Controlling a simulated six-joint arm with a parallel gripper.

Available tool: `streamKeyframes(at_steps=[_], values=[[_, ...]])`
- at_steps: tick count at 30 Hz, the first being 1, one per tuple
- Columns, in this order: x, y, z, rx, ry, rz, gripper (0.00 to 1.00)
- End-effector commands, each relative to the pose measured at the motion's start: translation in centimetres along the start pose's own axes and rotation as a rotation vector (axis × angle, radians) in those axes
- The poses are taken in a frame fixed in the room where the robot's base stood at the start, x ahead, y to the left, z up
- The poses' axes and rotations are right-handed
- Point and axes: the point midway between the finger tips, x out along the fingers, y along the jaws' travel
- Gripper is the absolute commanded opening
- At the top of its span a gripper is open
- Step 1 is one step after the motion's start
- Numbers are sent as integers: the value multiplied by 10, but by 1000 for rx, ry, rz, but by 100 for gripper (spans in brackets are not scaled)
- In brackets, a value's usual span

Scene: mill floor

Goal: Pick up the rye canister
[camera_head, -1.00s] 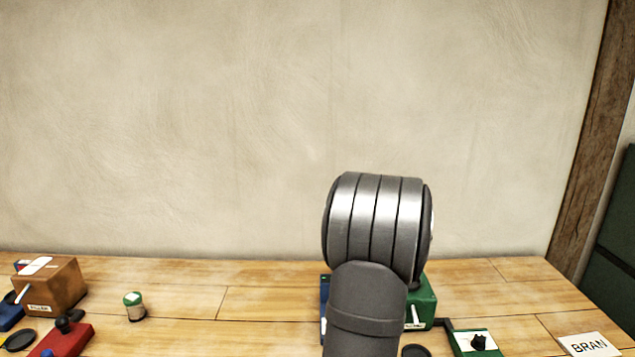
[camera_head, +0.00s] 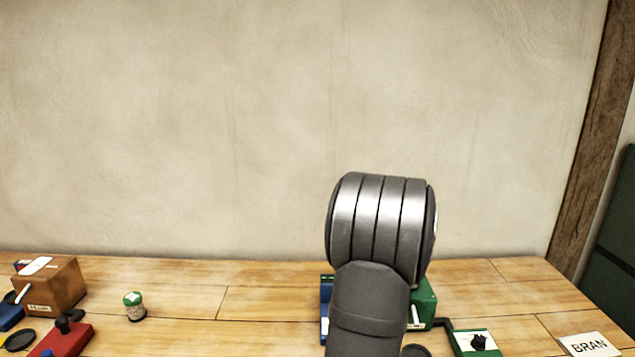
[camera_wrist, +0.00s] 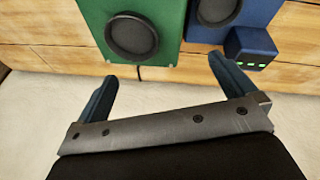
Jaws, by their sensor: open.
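A small canister (camera_head: 134,307) with a green lid and a pale lower part stands upright on the wooden bench at the left in the head view. Its label is too small to read, so I cannot tell if it is the rye one. My gripper (camera_wrist: 162,68) shows in the wrist view with its two blue-grey fingers wide apart and nothing between them. In the head view my gripper is hidden behind my own arm, well to the right of the canister. No canister shows in the wrist view.
A green machine (camera_head: 424,305) and a blue one (camera_head: 325,308) stand around my arm. At left are a brown box (camera_head: 55,290) and a red base (camera_head: 68,338). At right are a green unit (camera_head: 474,343) and a BRAN card (camera_head: 588,345). The bench (camera_head: 220,300) between is clear.

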Motion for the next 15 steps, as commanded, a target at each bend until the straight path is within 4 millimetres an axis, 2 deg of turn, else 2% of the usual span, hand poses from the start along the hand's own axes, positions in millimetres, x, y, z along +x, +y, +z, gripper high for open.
streamKeyframes(at_steps=[2,6,15], values=[[0,0,0,0,0,0,98],[0,0,0,0,0,0,73],[0,-5,-4,-8,2,-4,73]])
